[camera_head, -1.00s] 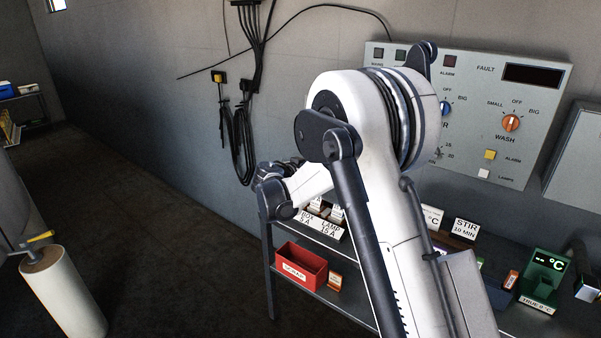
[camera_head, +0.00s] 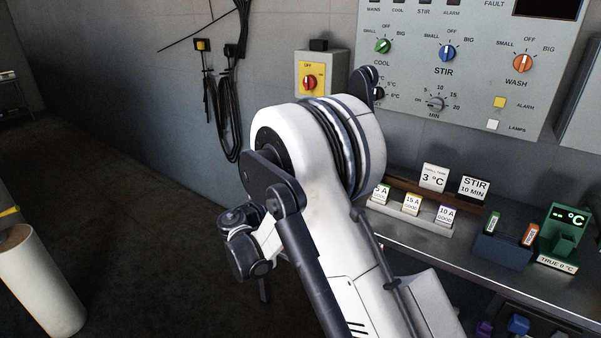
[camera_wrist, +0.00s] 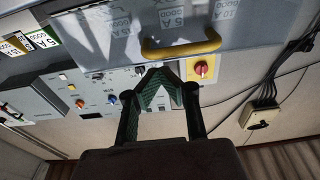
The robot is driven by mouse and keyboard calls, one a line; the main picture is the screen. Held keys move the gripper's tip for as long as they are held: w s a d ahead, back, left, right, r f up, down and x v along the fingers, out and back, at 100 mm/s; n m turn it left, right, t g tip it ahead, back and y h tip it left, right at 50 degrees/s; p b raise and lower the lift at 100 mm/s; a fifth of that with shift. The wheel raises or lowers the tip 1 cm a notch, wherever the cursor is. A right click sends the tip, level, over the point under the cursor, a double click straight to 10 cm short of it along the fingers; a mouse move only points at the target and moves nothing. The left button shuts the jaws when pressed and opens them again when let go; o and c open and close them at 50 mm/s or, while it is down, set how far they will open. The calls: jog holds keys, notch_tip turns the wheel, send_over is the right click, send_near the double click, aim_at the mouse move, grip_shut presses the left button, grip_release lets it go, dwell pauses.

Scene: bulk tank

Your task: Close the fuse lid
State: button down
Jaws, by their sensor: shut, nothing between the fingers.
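In the wrist view, a pale grey, seemingly see-through panel (camera_wrist: 105,38) crosses the top of the picture, with 5 A and 10 A labels showing on or through it. It looks like the fuse lid. A yellow handle (camera_wrist: 181,47) sits on its edge. My gripper (camera_wrist: 161,76) is shut and empty, its fingertips just below the handle in the picture. I cannot tell whether they touch it. How far the lid stands open is unclear. In the head view the lid is not seen, and my fingers are hidden or out of sight.
The control panel (camera_head: 470,75) and a yellow box with a red switch (camera_head: 322,84) are on the wall. The bench holds a rack of fuses (camera_head: 410,223), a blue holder (camera_head: 501,250) and a green temperature display (camera_head: 565,233). A white roll (camera_head: 42,285) stands at left.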

jog(key=shift+s+f+b, duration=0.25)
jog(key=shift+f+b, duration=0.3)
jog(key=shift+f, duration=0.65)
jog(key=shift+f, duration=0.15)
